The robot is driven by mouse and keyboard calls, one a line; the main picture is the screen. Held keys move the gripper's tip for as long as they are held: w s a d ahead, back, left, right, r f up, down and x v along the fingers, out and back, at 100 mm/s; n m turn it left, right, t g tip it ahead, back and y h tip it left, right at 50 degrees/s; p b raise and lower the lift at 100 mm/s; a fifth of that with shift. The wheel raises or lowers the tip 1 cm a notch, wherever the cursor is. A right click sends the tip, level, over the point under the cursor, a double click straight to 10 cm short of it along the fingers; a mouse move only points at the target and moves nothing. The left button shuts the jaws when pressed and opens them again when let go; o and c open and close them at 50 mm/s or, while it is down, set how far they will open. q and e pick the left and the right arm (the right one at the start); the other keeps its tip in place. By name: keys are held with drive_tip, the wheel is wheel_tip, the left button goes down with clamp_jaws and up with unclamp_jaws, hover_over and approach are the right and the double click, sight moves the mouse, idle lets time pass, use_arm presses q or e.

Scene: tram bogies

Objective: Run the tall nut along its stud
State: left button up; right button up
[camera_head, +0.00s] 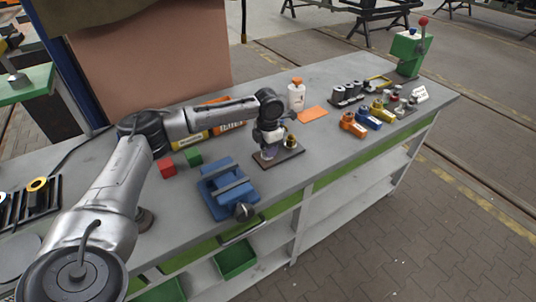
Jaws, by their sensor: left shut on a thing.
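My left arm reaches across the grey bench, and my left gripper (268,152) points down over a small dark base plate (294,155). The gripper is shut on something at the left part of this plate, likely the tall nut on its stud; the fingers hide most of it. A brass-coloured nut or fitting (290,141) stands on the same plate just right of the gripper, apart from it. The thread of the stud cannot be made out. My right gripper is not in view.
Several coloured fittings (368,119) stand right. Bare bench (325,160) lies right of the plate.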

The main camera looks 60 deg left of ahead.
use_arm(q)
drive_tip(key=shift+r, duration=0.2)
idle(0.3)
drive_tip(key=o, duration=0.9)
drive_tip(key=shift+w, duration=0.15)
drive_tip(key=shift+f, duration=0.15)
wheel_tip(320, 180, up, 14)
drive_tip(key=p, duration=0.3)
drive_tip(key=shift+p, duration=0.4)
drive_tip(key=shift+f, duration=0.1)
